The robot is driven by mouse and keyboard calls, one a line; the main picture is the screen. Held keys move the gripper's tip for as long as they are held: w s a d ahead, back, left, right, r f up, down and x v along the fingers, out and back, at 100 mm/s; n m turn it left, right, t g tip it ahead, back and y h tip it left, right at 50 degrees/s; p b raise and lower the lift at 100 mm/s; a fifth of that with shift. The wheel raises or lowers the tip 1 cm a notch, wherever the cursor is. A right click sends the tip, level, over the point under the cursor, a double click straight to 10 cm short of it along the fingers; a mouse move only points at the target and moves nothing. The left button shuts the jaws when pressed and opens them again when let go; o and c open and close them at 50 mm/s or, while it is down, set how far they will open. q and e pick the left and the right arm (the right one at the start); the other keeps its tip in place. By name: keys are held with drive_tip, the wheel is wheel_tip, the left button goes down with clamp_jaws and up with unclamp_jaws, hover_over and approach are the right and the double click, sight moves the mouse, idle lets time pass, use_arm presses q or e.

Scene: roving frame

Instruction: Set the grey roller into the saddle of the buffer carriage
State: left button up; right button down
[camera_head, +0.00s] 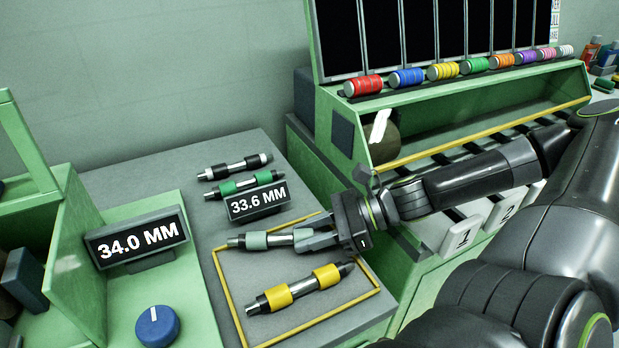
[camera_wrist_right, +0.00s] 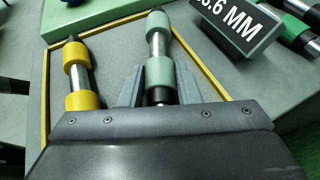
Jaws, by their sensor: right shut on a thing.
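The grey roller (camera_head: 270,240), pale grey-green with metal ends, is at the far side of the yellow-outlined area on the grey bench. My right gripper (camera_head: 308,238) is shut on its right end. In the right wrist view the roller (camera_wrist_right: 158,55) runs away from between the two fingers (camera_wrist_right: 158,88). I cannot tell whether it touches the bench or is slightly raised. My left gripper is not in view. I cannot make out a buffer carriage or its saddle for certain in either view.
A yellow roller (camera_head: 300,288) lies just in front of the held one. A 33.6 MM sign (camera_head: 257,201), a green roller (camera_head: 246,184) and a black roller (camera_head: 234,167) are behind. A 34.0 MM display (camera_head: 137,238) stands left. A green rack (camera_head: 440,110) with coloured spools rises at right.

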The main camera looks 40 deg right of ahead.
drive_tip(key=shift+f, duration=0.1)
drive_tip(key=shift+f, duration=0.3)
drive_tip(key=c, duration=1.1)
unclamp_jaws()
